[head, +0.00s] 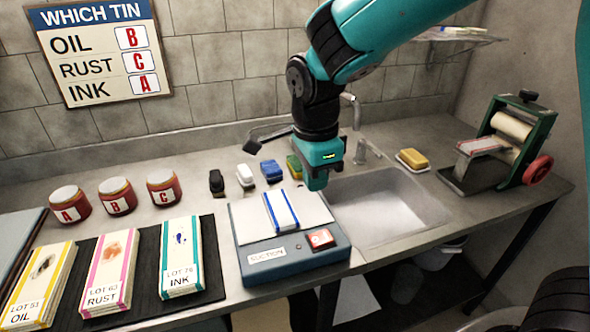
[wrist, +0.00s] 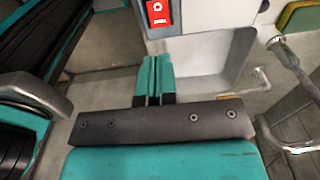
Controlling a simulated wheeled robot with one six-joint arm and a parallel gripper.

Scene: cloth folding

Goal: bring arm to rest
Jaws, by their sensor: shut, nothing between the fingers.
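My teal arm reaches in from the upper right in the head view. My gripper (head: 317,184) points down over the right edge of the suction box (head: 290,257), near the sink's left rim. In the wrist view my gripper (wrist: 153,64) shows its two teal fingers together with nothing between them. A folded white cloth with blue stripes (head: 280,211) lies on the top plate of the suction box. The box's red switch (head: 320,238) also shows at the top of the wrist view (wrist: 158,14). The gripper appears apart from the cloth.
The sink (head: 385,205) lies right of the gripper, with a faucet (head: 358,125) behind. A roller wringer (head: 510,140) stands far right. Striped cloths, such as the INK one (head: 181,257), lie on a dark mat at left. Tins, such as tin A (head: 69,204), stand behind them.

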